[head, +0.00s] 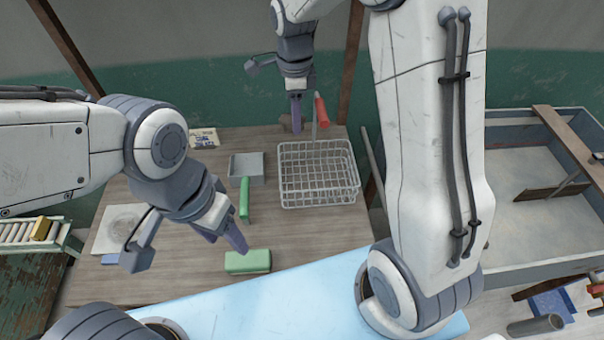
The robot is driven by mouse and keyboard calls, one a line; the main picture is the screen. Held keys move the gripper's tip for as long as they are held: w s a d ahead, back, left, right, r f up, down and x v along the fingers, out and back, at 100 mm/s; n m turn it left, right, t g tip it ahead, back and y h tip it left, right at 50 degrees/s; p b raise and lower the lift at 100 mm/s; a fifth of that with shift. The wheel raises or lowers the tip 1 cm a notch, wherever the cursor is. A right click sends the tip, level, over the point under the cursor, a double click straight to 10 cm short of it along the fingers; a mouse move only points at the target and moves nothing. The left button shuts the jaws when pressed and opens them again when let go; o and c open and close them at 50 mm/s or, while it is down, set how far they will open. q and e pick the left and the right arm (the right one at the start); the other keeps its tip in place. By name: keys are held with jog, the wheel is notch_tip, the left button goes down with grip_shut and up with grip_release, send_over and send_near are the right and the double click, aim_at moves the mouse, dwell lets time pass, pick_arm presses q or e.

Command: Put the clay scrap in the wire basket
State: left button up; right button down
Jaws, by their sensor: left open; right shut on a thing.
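The wire basket (318,183) stands on the bench right of centre, and its inside looks empty. A red cylindrical grip (321,111) shows above its back rim, beside a thin grey upright. My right gripper (299,120) points down behind the back rim, left of the red grip. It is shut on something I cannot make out. My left gripper (230,238) is open just above and left of a green block (248,262) at the bench's front, apparently not touching it. I cannot tell for certain which thing is the clay scrap.
A green bar (244,200) and a small grey open box (246,167) lie left of the basket. A pale board (118,225) lies at the bench's left. A large grey tub (525,185) stands at the right, beyond my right arm. Bare bench (310,228) shows in front of the basket.

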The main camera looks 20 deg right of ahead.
jog(key=p, duration=0.3)
send_over(297, 182)
notch_tip(297, 182, down, 19)
jog(key=shift+w, duration=0.1)
notch_tip(297, 182, down, 3)
jog(key=shift+f, duration=0.4)
jog(key=shift+f, duration=0.2)
jog(key=shift+c, duration=1.5)
grip_release()
jog(key=shift+r, duration=0.1)
